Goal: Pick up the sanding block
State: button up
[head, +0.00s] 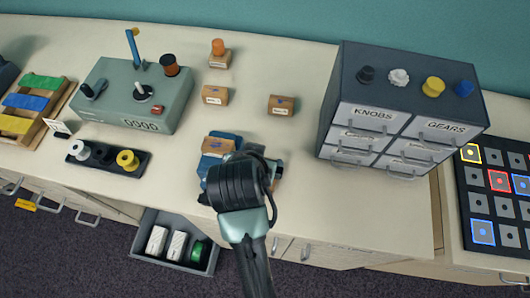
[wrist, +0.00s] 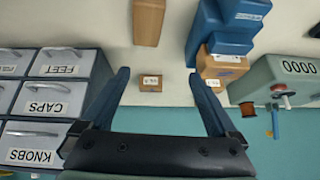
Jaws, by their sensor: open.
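A plain brown block (wrist: 148,22), which may be the sanding block, lies on the pale counter at the top of the wrist view. No readable label shows on it. In the head view my arm and gripper mostly hide that spot. My gripper (wrist: 158,74) is over the counter with its two fingers spread wide and nothing between them. In the head view my gripper (head: 240,185) is near the counter's front edge, with its fingertips hidden. The block lies apart from the fingers, toward the counter's front.
A blue stepped object (head: 212,168) with a labelled wooden block (head: 217,144) stands left of my gripper. Small labelled blocks (head: 214,95) (head: 281,105) stand behind. A drawer cabinet (head: 330,110) is at right, a green control box (head: 165,110) at left. A lower drawer (head: 150,262) is open.

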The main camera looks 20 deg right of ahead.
jog(key=f+p, duration=0.1)
jog(key=f+g+p, duration=0.1)
jog(key=f+p, duration=0.1)
jog(key=s+f+g+p, duration=0.1)
jog(key=f, duration=0.1)
jog(key=shift+s+d+f+m+y, duration=0.1)
jog(key=shift+d+f+m+y, duration=0.1)
jog(key=shift+m+y, duration=0.15)
jog(key=x, duration=0.2)
jog(key=p+x, duration=0.1)
jog(key=x, duration=0.1)
jog(key=shift+s+d+r+p, duration=0.1)
jog(key=shift+s+d+p, duration=0.1)
jog(key=shift+d+p, duration=0.15)
jog(key=shift+x, duration=0.75)
jog(key=c, duration=1.5)
notch_tip(320, 180, up, 10)
jog(key=shift+r+b, duration=0.1)
jog(key=shift+b, duration=0.4)
